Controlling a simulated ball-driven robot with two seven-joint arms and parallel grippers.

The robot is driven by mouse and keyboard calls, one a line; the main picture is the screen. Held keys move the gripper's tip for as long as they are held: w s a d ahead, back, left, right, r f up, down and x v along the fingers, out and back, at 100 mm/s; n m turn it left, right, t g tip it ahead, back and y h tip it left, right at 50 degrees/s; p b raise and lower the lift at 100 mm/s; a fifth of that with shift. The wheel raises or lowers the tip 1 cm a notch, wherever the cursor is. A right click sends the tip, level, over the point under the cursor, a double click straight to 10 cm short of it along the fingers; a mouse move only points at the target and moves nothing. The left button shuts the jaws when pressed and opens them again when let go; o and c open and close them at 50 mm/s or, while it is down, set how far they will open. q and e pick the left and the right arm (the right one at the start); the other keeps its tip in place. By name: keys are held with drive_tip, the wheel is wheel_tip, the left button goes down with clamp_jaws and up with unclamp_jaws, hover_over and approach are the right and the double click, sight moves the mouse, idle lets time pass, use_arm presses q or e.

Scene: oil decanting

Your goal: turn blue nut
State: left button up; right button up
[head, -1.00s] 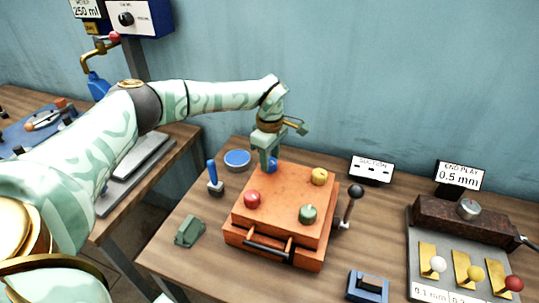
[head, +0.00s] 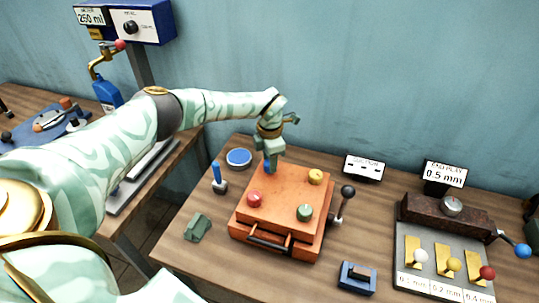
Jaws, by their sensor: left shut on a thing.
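The blue nut (head: 267,168) sits at the back left corner of the orange box (head: 284,201). My left gripper (head: 269,164) points down over it and is shut on it; the fingers hide part of the nut. The other nuts on the box top are red (head: 255,199) at front left, green (head: 305,212) at front right and yellow (head: 315,177) at back right. My right gripper is not in view.
A black-knobbed lever (head: 347,192) stands right of the box. A blue-handled tool (head: 217,178), a blue round dish (head: 239,158) and a green block (head: 197,227) lie left of it. A gauge fixture (head: 447,219) stands at right.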

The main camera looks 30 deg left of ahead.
use_arm(q)
drive_tip(key=n+p, duration=0.1)
drive_tip(key=n, duration=0.1)
drive_tip(key=n+p, duration=0.1)
drive_tip(key=n, duration=0.1)
drive_tip(key=n+p, duration=0.1)
drive_tip(key=n, duration=0.1)
drive_tip(key=shift+w+r+n, duration=0.1)
drive_tip(key=shift+r+n, duration=0.15)
drive_tip(key=shift+n, duration=0.05)
drive_tip(key=n+p, duration=0.2)
drive_tip(key=n, duration=0.3)
drive_tip(key=shift+f+n, duration=0.1)
drive_tip(key=shift+n, duration=0.2)
drive_tip(key=o, duration=1)
wheel_tip(320, 180, up, 7)
drive_tip(key=shift+r+p, duration=0.1)
drive_tip(key=shift+p, duration=1.1)
wheel_tip(320, 180, up, 9)
